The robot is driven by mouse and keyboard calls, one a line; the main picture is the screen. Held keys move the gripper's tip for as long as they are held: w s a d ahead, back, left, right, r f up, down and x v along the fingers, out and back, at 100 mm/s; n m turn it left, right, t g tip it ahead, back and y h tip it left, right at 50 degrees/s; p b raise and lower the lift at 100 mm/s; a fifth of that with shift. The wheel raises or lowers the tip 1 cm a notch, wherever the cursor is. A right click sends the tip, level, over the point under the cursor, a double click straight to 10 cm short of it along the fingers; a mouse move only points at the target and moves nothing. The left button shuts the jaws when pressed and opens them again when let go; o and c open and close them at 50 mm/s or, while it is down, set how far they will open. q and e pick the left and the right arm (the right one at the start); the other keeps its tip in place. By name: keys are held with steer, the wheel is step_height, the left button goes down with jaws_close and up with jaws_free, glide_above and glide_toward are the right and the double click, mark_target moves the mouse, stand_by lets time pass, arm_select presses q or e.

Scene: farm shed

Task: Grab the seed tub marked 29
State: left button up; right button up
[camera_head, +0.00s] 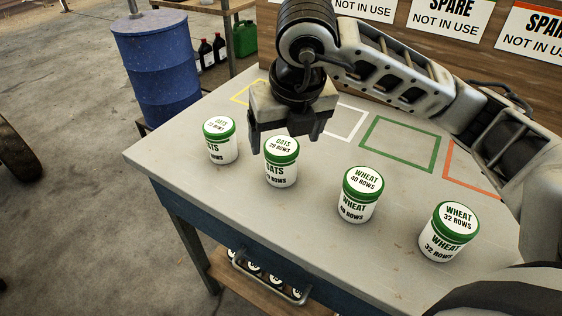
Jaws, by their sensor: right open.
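The seed tub marked 29 (281,172) is white with a green-rimmed lid and reads OATS 29 ROWS. It stands upright on the grey table (240,205), second from the left in a row of tubs. My right gripper (285,141) is open and empty, pointing down just above and behind this tub, with its fingers spread to either side of the lid in the picture. I cannot tell whether it touches the tub. My left gripper is not in view.
Another oats tub (221,151) stands close on the left, its number hard to read. Wheat tubs marked 40 (357,206) and 32 (441,247) stand to the right. Coloured outlines, including a green one (433,150), lie behind. A blue drum (160,85) stands beyond the table.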

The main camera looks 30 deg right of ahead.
mark_target(282, 146)
steer(key=x, duration=0.6)
steer(key=shift+w+a+f, duration=0.1)
steer(key=shift+w+f, duration=0.1)
steer(key=shift+f, duration=0.05)
steer(key=c, duration=1.1)
steer(key=shift+r, duration=0.1)
steer(key=shift+c, duration=0.2)
